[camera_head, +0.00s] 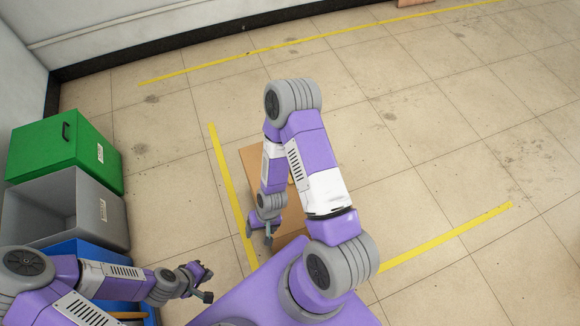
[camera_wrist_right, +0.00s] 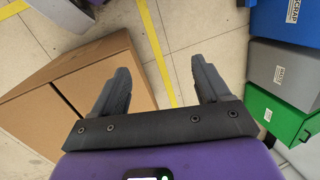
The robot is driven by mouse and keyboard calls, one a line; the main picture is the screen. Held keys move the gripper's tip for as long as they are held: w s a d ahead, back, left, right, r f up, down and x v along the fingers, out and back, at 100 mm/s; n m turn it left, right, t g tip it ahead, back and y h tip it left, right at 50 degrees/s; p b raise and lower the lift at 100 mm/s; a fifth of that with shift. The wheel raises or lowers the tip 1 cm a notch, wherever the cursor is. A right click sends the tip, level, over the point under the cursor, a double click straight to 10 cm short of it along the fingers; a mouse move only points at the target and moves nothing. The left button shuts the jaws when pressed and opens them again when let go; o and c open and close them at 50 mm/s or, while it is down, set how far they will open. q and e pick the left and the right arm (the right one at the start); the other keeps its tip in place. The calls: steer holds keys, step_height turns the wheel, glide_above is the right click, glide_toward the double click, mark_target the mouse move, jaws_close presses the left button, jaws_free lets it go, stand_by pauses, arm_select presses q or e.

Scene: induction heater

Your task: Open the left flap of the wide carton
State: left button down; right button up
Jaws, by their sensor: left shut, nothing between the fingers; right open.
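The brown wide carton (camera_head: 292,218) stands on the floor in the head view, largely hidden behind my right arm. In the right wrist view the carton (camera_wrist_right: 35,115) fills the left side, with a dark line across its brown surface; I cannot tell how far its flaps are raised. My right gripper (camera_head: 259,236) is open and points down near the carton's left edge. In the right wrist view my right gripper (camera_wrist_right: 160,72) has its fingers apart with only floor visible between them, the left finger overlapping the carton. My left gripper (camera_head: 203,284) is shut and empty, left of the carton.
A green bin (camera_head: 62,150), a grey bin (camera_head: 75,205) and a blue bin (camera_head: 72,248) stand at the left. Yellow floor tape (camera_head: 228,185) runs left of the carton. Tiled floor to the right is clear. A wall closes the back.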

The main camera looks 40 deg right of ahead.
steer(key=o, duration=0.4)
steer(key=w+d+f+m+h, duration=0.1)
steer(key=w+d+f+m, duration=0.1)
steer(key=d+m, duration=0.1)
steer(key=w+d+f+m+b, duration=0.1)
steer(key=w+d+f+m, duration=0.1)
steer(key=d, duration=0.4)
steer(key=w+d+f+m+h, duration=0.1)
steer(key=w+d+m, duration=0.2)
steer(key=d+m, duration=0.1)
steer(key=shift+d+f+g+h, duration=0.15)
steer(key=shift+f+g+h, duration=0.15)
steer(key=shift+f+g, duration=0.1)
steer(key=w+d+m, duration=0.2)
steer(key=d, duration=0.1)
steer(key=w+d+m, duration=0.3)
steer(key=w+d+m+b, duration=0.1)
steer(key=w+d+m, duration=0.1)
steer(key=d, duration=0.1)
steer(key=shift+w+d+r+t+h, duration=0.15)
steer(key=shift+w+r+t+h, duration=0.15)
steer(key=shift+h, duration=0.1)
steer(key=shift+w+d+f+m, duration=0.15)
steer(key=shift+w+d+m, duration=0.1)
steer(key=shift+m, duration=0.15)
steer(key=shift+f+b, duration=1.35)
steer(key=shift+f, duration=2.2)
